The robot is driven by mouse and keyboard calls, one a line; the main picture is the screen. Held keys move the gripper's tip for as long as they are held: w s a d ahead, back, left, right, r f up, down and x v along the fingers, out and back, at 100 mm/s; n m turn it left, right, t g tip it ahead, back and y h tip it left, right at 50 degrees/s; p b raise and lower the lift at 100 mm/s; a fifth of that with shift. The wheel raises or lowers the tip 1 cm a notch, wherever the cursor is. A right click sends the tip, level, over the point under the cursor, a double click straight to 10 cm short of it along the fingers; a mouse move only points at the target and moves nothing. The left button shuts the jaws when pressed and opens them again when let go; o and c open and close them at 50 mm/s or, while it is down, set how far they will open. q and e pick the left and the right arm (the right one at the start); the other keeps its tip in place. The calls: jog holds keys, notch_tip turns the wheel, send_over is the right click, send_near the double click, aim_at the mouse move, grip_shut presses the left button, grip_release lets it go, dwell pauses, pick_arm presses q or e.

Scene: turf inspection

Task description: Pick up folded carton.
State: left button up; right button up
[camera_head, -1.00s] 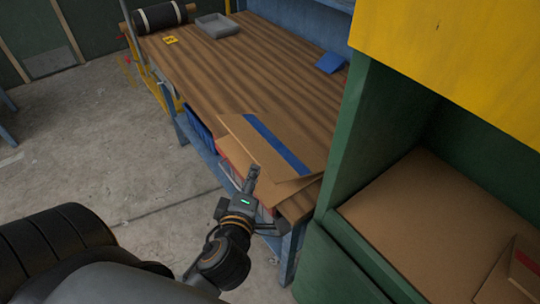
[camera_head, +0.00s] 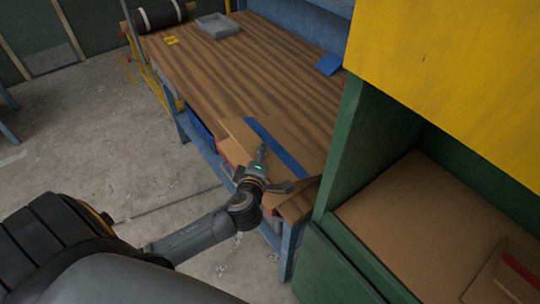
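The folded carton (camera_head: 296,137) is a flat brown piece with a blue stripe. It lies on the near end of the wooden workbench (camera_head: 240,75), close to the front edge. My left gripper (camera_head: 274,166) is at the carton's near side, with one finger over the cardboard and the other toward its near right corner. The fingers are spread apart. The gripper and wrist hide part of the carton's near edge, and I cannot tell whether they touch it. My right gripper is not in view.
A green cabinet (camera_head: 345,150) with a yellow upper panel (camera_head: 450,70) stands close on the right. Another brown carton with a red stripe (camera_head: 519,268) lies inside it. A grey tray (camera_head: 217,25), a black roll (camera_head: 160,16) and a blue object (camera_head: 328,64) are on the bench.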

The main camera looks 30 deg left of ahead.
pick_arm(q)
grip_shut()
dwell(0.4)
